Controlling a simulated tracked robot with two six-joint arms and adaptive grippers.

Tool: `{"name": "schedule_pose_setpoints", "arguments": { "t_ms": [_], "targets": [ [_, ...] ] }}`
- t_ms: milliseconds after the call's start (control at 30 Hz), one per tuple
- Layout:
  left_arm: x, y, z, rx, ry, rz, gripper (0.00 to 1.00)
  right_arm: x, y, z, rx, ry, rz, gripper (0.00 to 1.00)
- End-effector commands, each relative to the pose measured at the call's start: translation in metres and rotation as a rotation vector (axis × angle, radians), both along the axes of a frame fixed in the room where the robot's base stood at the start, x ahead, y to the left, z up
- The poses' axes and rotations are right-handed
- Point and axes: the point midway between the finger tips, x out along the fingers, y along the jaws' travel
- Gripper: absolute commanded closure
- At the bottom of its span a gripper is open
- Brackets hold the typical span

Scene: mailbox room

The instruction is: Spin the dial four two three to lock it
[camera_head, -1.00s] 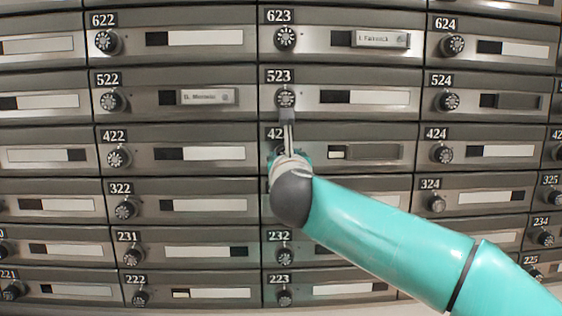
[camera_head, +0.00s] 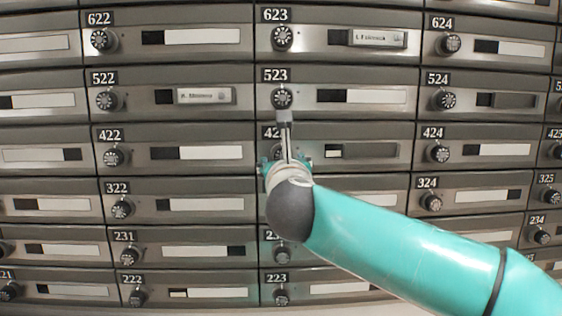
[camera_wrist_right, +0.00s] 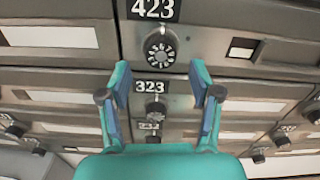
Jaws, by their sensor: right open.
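The dial labelled 423 (camera_wrist_right: 160,48) is a round black knob with white digits on a metal mailbox front, in the upper middle of the right wrist view. Its number plate (camera_wrist_right: 153,9) is above it. In the head view my right arm covers most of this dial and part of its plate (camera_head: 270,133). My right gripper (camera_wrist_right: 160,80) is open, its teal and blue fingers spread and empty. The fingertips appear just below the dial in the wrist view, not closed on it. In the head view the right gripper (camera_head: 287,164) is in front of door 423. My left gripper is not in view.
Similar dials are close around: 523 (camera_head: 282,97) above, 422 (camera_head: 113,155) to the left, 424 (camera_head: 438,153) to the right and 323 (camera_wrist_right: 155,109) below. Door 423 has a label slot (camera_head: 370,151) right of its dial. The space before the left doors is clear.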

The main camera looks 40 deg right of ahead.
Motion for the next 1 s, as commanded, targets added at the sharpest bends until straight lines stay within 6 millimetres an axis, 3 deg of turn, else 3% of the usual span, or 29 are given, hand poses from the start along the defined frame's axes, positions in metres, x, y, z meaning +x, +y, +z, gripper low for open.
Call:
{"name": "schedule_pose_setpoints", "arguments": {
  "t_ms": [200, 400, 1000],
  "targets": [
    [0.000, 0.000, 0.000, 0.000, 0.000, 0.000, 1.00, -0.038, 0.026, 0.000, 0.001, -0.001, 0.006, 0.36],
    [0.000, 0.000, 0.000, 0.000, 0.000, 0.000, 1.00, -0.063, 0.041, -0.001, 0.001, 0.000, 0.005, 0.36],
    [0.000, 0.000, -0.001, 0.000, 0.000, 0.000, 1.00, -0.071, 0.045, -0.002, 0.000, 0.002, 0.001, 0.36]
  ]
}}
